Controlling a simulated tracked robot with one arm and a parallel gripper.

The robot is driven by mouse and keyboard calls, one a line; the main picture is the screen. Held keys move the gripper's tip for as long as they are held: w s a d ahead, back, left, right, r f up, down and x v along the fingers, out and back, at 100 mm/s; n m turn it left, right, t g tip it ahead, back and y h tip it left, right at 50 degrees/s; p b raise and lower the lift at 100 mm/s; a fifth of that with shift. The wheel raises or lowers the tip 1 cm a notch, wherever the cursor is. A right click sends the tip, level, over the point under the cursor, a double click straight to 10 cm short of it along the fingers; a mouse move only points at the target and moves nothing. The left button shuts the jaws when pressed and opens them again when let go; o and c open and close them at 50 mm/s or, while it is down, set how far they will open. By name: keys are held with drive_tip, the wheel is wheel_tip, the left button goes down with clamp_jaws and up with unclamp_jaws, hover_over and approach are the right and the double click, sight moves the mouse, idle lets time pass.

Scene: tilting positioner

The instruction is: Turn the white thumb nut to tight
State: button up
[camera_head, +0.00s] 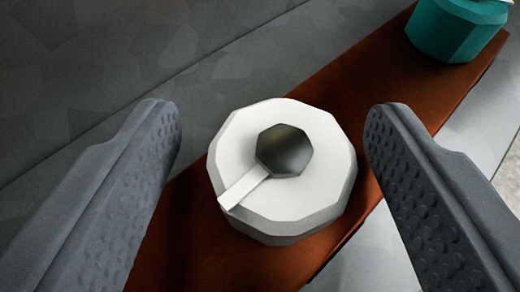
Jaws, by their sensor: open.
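The white thumb nut (318,159) sits on a reddish-brown strip in the middle of the view. It is a faceted round knob with a dark, many-sided cap (285,150) at its centre. A pale pointer bar (243,188) runs from the cap to the nut's lower-left rim. My gripper (273,135) is open, with one grey, dimpled finger on each side of the nut. A gap shows between the nut and each finger, the right one narrower. Nothing is held. The nut's underside is hidden.
The reddish-brown strip (345,95) runs diagonally from lower left to upper right. A teal faceted knob (455,32) stands at its upper-right end, partly cut off by the frame. A grey surface (90,60) lies to the upper left, and a lighter grey edge (375,262) borders the strip below.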

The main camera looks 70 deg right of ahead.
drive_tip(key=b+v, duration=0.2)
drive_tip(key=v, duration=1.1)
drive_tip(key=shift+b, duration=0.3)
drive_tip(key=shift+f, duration=0.1)
